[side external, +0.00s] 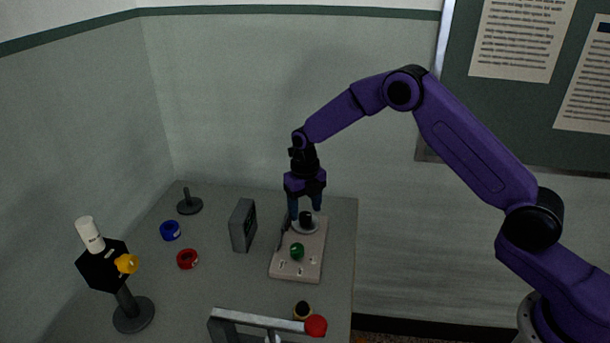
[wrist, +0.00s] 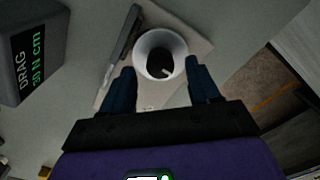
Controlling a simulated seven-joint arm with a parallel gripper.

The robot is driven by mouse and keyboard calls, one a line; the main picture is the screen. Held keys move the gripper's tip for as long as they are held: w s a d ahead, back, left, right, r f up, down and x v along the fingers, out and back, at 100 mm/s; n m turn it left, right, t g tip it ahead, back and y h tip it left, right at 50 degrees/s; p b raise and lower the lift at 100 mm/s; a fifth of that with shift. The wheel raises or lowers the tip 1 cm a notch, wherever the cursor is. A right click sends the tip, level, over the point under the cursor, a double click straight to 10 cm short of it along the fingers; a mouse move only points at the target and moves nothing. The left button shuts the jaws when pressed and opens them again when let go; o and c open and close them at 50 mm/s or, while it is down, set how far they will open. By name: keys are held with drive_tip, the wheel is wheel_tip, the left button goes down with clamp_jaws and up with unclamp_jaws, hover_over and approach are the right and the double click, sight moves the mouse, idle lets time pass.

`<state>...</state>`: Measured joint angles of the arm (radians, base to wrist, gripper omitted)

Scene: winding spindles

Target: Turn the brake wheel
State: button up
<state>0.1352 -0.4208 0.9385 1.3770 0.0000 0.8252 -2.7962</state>
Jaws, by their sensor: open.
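A black knob with a pale flared skirt (side external: 306,218), which I take for the brake wheel, stands on a beige panel (side external: 284,272). In the wrist view the knob's pale skirt (wrist: 143,43) shows as a ring around a dark centre with a white mark. My gripper (side external: 305,210) points down over the knob and is open. In the wrist view its dark blue fingers (wrist: 158,75) lie on either side of the knob's near edge, with nothing held. I cannot tell whether they touch it. A grey display box (side external: 242,225) reads DRAG, seemingly 30 N cm (wrist: 35,50).
A green knob (side external: 297,251) and a dark lever (side external: 284,232) are on the same panel. Blue (side external: 170,230) and red (side external: 187,259) rings lie left. A black stand with a yellow knob (side external: 127,264) and a grey frame with a red ball (side external: 316,326) stand nearer the camera.

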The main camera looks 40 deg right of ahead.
sight(305, 215)
wheel_tip(305, 215, up, 16)
idle(0.4)
drive_tip(key=shift+f, duration=0.1)
drive_tip(key=s+a+r+m, duration=0.2)
drive_tip(key=s+m, duration=0.3)
drive_tip(key=s, duration=0.5)
drive_tip(key=s+a+r+m, duration=0.1)
drive_tip(key=s+r+m, duration=0.1)
drive_tip(key=s+m, duration=0.6)
drive_tip(key=s+d+f+m, duration=0.1)
drive_tip(key=s+d+m, duration=0.2)
drive_tip(key=s, duration=0.5)
drive_tip(key=s+d+f+m, duration=0.1)
drive_tip(key=s+d+m, duration=0.2)
drive_tip(key=s, duration=0.4)
drive_tip(key=s+d+f+m, duration=0.1)
drive_tip(key=s+d+m, duration=0.2)
drive_tip(key=s, duration=0.5)
drive_tip(key=shift+s+f+m, duration=0.3)
drive_tip(key=shift+m, duration=0.1)
